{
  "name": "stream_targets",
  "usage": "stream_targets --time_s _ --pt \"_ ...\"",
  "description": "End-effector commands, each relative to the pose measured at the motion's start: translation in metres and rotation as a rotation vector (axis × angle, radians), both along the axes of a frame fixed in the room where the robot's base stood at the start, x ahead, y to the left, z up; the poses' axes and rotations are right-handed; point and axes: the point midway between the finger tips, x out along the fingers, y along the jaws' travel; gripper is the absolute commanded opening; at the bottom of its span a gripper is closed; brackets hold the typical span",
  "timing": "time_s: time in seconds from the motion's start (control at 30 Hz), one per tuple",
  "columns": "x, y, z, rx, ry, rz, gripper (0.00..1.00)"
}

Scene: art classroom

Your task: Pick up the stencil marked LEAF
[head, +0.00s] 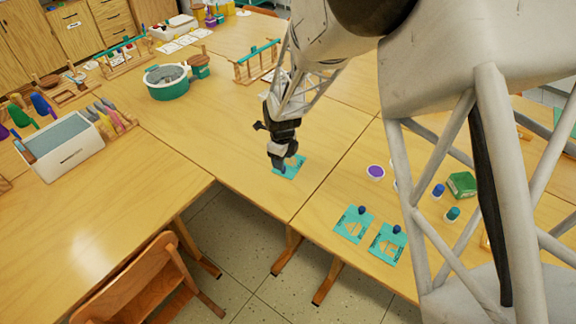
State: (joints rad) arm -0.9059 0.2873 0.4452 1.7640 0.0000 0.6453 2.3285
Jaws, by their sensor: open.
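Three teal stencils lie flat on the tables. One stencil (294,166) is directly under my gripper and partly hidden by it; its marking cannot be read. Two more, a left stencil (352,228) and a right stencil (387,246), lie side by side nearer the front, each with a dark blue knob. Their markings are too small to read, so I cannot tell which is LEAF. My gripper (279,168) points down with its fingertips at or just above the first stencil. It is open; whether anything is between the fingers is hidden.
A purple paint pot (375,172), a green block (461,185) and small blue and teal jars stand right of the stencils. A teal tub (167,82) and a white bin (62,148) stand to the left. Bare table surrounds my gripper.

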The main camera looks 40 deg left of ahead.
Motion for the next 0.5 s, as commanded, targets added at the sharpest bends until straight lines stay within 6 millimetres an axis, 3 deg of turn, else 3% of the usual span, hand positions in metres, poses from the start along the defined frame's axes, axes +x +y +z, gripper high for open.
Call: stream_targets --time_s 0.3,0.5 --pt "0.000 0.000 -0.001 0.000 0.000 0.000 0.52" --pt "0.001 0.000 -0.015 -0.001 0.001 0.000 0.52"
